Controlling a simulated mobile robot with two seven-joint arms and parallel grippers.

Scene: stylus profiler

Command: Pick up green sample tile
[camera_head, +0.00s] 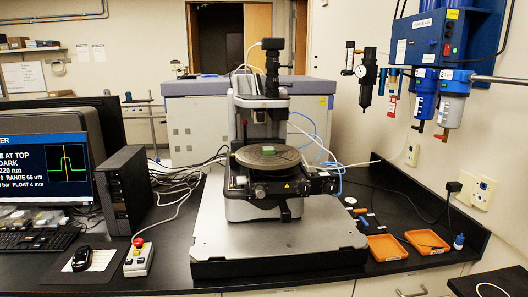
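The green sample tile (269,148) is small and sits on the round grey stage (285,161) of the stylus profiler (258,108). It lies near the back of the stage, under the profiler's dark upright head. At this size I cannot tell whether the stylus touches it. Neither of my grippers is in view, and nothing of mine covers the tile or the stage.
The profiler stands on a grey plate (225,245) on the black bench. At left are a monitor (45,170), a dark computer tower (125,190) and a red-button box (139,258). At right are two orange trays (384,248) (427,242) and a small bottle (459,241).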

